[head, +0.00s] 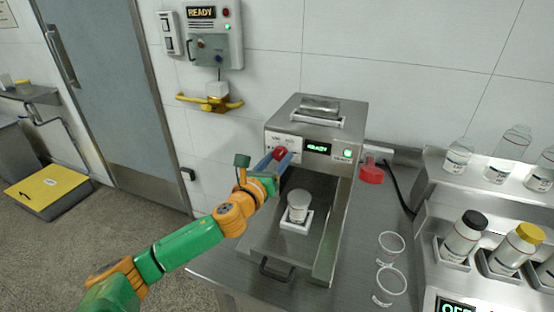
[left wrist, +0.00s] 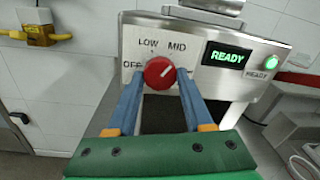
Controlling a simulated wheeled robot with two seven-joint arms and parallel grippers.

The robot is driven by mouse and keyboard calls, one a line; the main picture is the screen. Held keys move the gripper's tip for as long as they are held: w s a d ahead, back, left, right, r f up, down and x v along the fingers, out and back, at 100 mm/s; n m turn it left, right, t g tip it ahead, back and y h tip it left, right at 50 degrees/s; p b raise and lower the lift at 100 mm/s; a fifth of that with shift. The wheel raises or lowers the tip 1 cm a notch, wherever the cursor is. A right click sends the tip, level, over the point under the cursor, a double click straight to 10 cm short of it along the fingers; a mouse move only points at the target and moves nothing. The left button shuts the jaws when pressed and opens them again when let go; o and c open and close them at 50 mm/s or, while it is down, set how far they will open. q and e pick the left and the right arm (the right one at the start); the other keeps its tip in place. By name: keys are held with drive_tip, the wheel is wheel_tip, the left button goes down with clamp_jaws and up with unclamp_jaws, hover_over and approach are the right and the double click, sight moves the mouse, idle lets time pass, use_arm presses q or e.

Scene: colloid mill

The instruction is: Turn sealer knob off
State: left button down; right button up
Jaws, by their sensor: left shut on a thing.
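The sealer (head: 315,128) is a steel box on the bench with a display reading READY and a lit green lamp. Its red round knob (left wrist: 159,72) is on the front panel, left of the display. OFF, LOW and MID are printed around it. My left gripper (left wrist: 160,82) is shut on the knob, with one blue finger on each side. In the head view the knob (head: 279,153) shows between the fingers. My right gripper is not in view.
A white cup (head: 299,201) sits in a holder on the sealer's open drawer (head: 262,240). Bottles stand on the right rack (head: 452,190). A wall box (head: 211,35) hangs behind.

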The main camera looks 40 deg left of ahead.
use_arm(q)
drive_tip(key=n, duration=1.2)
drive_tip(key=shift+d+n+y, duration=0.15)
drive_tip(key=shift+n+y, duration=0.15)
drive_tip(key=n+p, duration=0.1)
drive_tip(key=n, duration=0.5)
drive_tip(key=shift+r+n+y, duration=0.1)
drive_tip(key=shift+n+y, duration=0.3)
drive_tip(key=n+p, duration=0.2)
drive_tip(key=n, duration=0.3)
drive_tip(key=shift+n, duration=0.3)
drive_tip(key=shift+c, duration=1.5)
unclamp_jaws()
